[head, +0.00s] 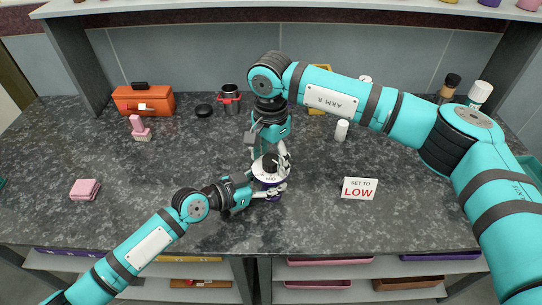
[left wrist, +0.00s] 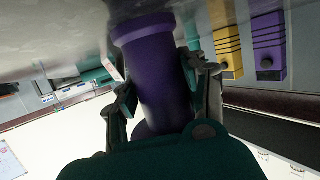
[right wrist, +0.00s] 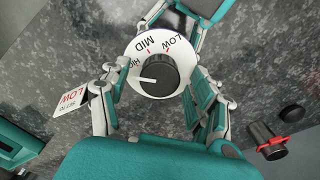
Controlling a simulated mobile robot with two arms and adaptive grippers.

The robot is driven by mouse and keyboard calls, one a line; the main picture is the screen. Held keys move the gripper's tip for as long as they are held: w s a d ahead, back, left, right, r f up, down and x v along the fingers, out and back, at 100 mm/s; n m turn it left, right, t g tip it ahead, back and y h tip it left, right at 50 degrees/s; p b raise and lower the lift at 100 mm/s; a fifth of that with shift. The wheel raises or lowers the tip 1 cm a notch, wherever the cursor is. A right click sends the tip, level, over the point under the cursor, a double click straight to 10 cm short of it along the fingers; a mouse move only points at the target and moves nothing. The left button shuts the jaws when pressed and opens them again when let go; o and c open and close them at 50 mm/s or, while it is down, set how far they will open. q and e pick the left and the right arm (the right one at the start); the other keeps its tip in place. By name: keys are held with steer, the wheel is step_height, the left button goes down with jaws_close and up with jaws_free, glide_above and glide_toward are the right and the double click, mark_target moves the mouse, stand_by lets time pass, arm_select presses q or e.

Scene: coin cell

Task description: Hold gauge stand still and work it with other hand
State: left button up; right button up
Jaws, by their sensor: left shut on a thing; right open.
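The gauge stand has a purple post (left wrist: 160,75) and a white dial face (right wrist: 150,102) with a black knob (right wrist: 157,74). In the head view the stand (head: 268,180) is upright on the dark counter. The dial reads LOW, MID and a partly hidden third label; the knob's white mark points toward that third label. My left gripper (left wrist: 165,85) is shut around the purple post. My right gripper (right wrist: 157,95) is open above the dial, its fingers on either side of it. The sign "SET TO LOW" (head: 359,188) stands to the right of the stand.
An orange toolbox (head: 143,101), a dark cup with a red band (head: 230,99), a pink brush (head: 139,127) and pink pads (head: 85,189) are on the left half. A white bottle (head: 341,130) stands behind the sign. The counter around the sign is clear.

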steer(key=shift+c, duration=0.3)
steer(key=c, duration=1.1)
steer(key=shift+m, duration=0.3)
steer(key=m, duration=1.9)
